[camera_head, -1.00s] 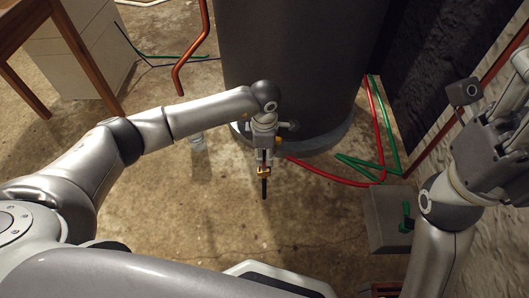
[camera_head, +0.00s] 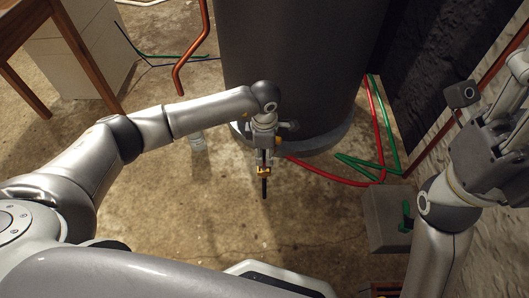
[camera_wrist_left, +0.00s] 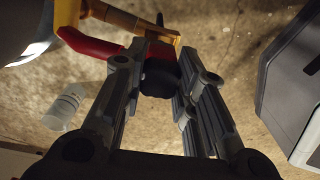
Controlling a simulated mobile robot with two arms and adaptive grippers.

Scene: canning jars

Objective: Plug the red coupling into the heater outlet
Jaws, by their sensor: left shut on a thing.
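My left gripper (camera_head: 264,165) is in front of the heater and points down. A brass-coloured part (camera_wrist_left: 130,22) lies against the red part. The heater is the large dark grey tank (camera_head: 295,65) in the head view. I cannot pick out its outlet; the brass part may belong to it. My right gripper (camera_head: 485,150) is at the right edge, its fingertips unclear.
Red (camera_head: 335,178) and green (camera_head: 350,160) hoses lie right of the tank. A grey box (camera_head: 385,215) stands on the floor at right. A copper pipe (camera_head: 190,60) hangs left of the tank. A clear jar (camera_wrist_left: 65,107) stands nearby. Floor in front is open.

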